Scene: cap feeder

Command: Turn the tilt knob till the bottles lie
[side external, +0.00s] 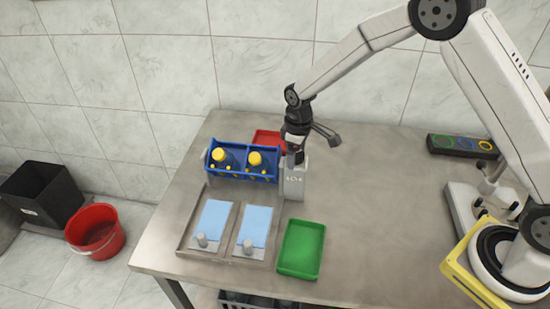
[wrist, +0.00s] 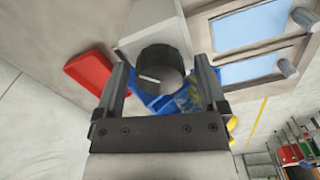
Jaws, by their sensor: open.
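My gripper (side external: 296,158) points down over a grey box (side external: 293,186) beside the blue rack. In the wrist view a black round knob (wrist: 160,76) with a white pointer line lies between the fingers of my open gripper (wrist: 161,82), with gaps at its sides. I cannot tell how deep the fingers reach along it. The blue rack (side external: 240,177) holds two dark blue bottles (side external: 231,164) with yellow caps (side external: 254,158). The caps are uppermost and the bottles look roughly upright. In the wrist view the rack (wrist: 150,103) is mostly hidden behind the knob and gripper.
A tray with two light blue panels (side external: 213,222) and small grey pegs (side external: 202,240) lies in front of the rack. A green tray (side external: 301,249) is to its right, a red tray (side external: 268,138) behind. The table's right middle is clear.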

